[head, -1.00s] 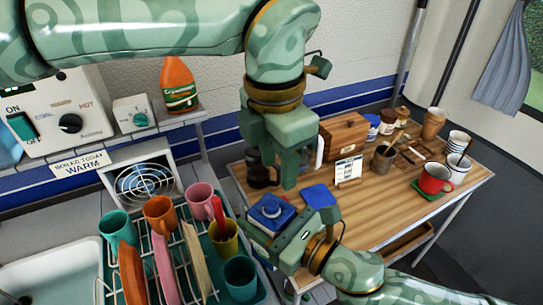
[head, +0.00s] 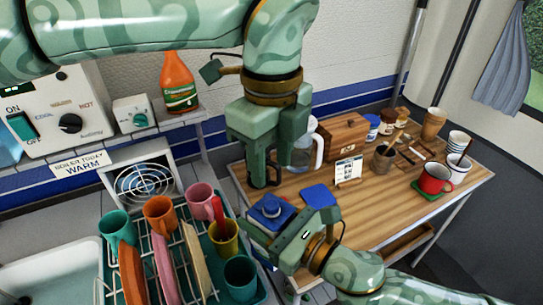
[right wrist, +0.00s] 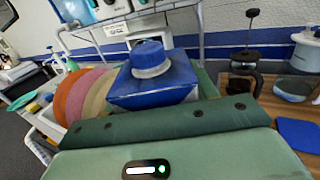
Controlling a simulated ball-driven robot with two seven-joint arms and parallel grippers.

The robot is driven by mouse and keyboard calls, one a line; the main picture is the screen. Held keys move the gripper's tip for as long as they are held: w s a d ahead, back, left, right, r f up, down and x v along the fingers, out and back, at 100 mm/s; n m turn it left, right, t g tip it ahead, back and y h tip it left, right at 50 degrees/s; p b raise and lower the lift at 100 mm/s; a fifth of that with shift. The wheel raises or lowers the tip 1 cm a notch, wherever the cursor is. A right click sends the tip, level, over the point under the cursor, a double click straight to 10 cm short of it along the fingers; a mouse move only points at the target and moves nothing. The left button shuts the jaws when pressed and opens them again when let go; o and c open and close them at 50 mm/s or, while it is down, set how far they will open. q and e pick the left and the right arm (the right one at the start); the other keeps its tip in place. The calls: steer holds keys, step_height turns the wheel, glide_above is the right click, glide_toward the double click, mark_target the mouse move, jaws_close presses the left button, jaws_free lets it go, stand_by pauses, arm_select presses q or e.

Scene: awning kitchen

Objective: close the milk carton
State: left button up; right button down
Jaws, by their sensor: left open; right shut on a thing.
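My left gripper (head: 264,178) is open and empty, pointing down above and behind the carton, apart from the cap.
A dish rack (head: 182,277) with mugs and plates stands left of the carton. The wooden table (head: 370,215) bears a blue mat (head: 318,197), a glass jug with a white handle (head: 318,150), a card and several cups. A dark-framed press pot (right wrist: 243,75) stands close behind the carton.

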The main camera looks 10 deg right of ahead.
mark_target(271, 204)
arm_select(q)
steer(key=shift+f, duration=0.15)
steer(key=shift+f, duration=3.9)
jaws_close()
